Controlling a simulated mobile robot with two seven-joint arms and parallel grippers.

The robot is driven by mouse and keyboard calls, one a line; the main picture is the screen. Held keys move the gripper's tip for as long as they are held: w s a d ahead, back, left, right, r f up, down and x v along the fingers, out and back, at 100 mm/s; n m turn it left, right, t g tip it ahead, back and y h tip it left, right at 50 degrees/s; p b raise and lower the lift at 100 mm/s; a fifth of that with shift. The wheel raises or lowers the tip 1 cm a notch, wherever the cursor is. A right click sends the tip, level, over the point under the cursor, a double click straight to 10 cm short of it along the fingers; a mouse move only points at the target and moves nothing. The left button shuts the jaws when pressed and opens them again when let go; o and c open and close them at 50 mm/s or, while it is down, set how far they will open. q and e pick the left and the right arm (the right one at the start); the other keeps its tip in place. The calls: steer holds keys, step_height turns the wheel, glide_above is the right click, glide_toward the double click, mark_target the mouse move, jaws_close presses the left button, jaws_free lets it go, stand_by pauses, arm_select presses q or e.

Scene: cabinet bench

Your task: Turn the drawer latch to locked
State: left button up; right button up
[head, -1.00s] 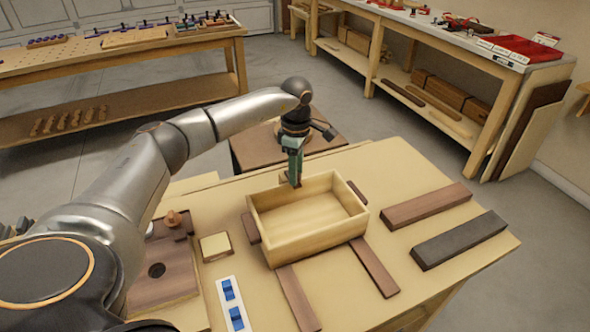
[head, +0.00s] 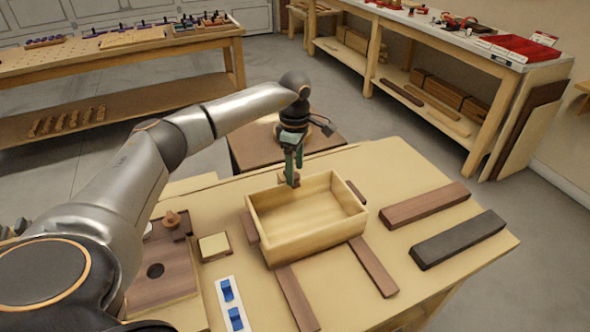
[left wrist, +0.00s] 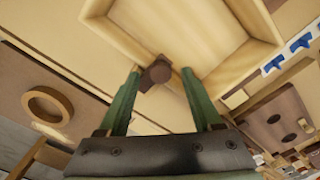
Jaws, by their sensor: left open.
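The drawer (head: 306,238) is a light wooden open box on the bench, empty inside. A small dark brown latch piece (head: 288,180) shows at its far wall. In the left wrist view the latch (left wrist: 158,71) sits at the outer side of the drawer wall (left wrist: 133,48), between my fingertips. My left gripper (head: 293,178), with green fingers, points down at that far wall. In the left wrist view its fingers (left wrist: 160,84) are open on either side of the latch, with a gap visible. My right gripper is not in view.
Two dark strips (head: 374,266) lie by the drawer's near side. A brown bar (head: 425,204) and a black bar (head: 458,239) lie to the right. A white plate with blue switches (head: 231,304) and a brown board (head: 165,272) lie to the left.

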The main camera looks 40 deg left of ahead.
arm_select(q)
step_height(320, 180, up, 12)
steer(key=shift+f, duration=0.2)
stand_by(0.6)
